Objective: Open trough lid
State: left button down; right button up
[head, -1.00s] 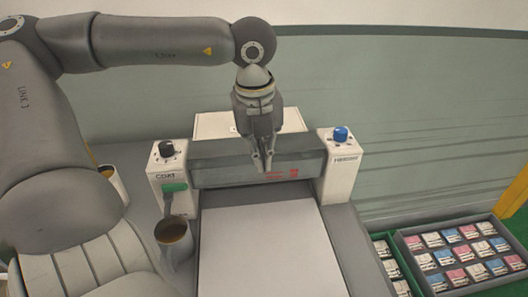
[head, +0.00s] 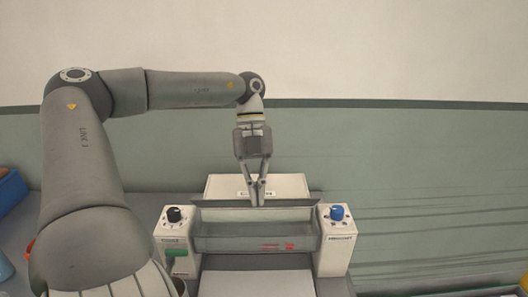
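The grey trough (head: 245,238) spans the machine between two white control posts. Its lid (head: 225,213) shows as a raised grey panel along the trough's back, and the trough's inside is visible in front of it. My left gripper (head: 257,202) points down at the middle of the lid's upper edge. Its fingers are close together at the tips. I cannot tell whether the lid's edge is between them. My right gripper is out of view.
The left post has a black knob (head: 174,214) and a green lever (head: 175,256). The right post has a blue knob (head: 337,212). A white box (head: 285,186) stands behind the trough. A white surface (head: 257,284) lies in front. A blue bin (head: 9,192) is at the far left.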

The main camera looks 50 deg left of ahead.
pick_arm(q)
jog(key=a, duration=0.1)
jog(key=w+a, duration=0.1)
jog(key=shift+w+a+r, duration=0.3)
jog(key=shift+r, duration=0.05)
jog(key=shift+w+a+r, duration=0.1)
jog(key=shift+w+a, duration=0.6)
jog(key=shift+a, duration=0.25)
jog(key=shift+w+a+r, duration=0.1)
jog(key=shift+w+a, duration=0.9)
jog(key=shift+a, duration=0.1)
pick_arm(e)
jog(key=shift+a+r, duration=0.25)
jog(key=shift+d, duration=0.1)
pick_arm(q)
jog(key=shift+r+p, duration=0.1)
jog(key=shift+p, duration=0.2)
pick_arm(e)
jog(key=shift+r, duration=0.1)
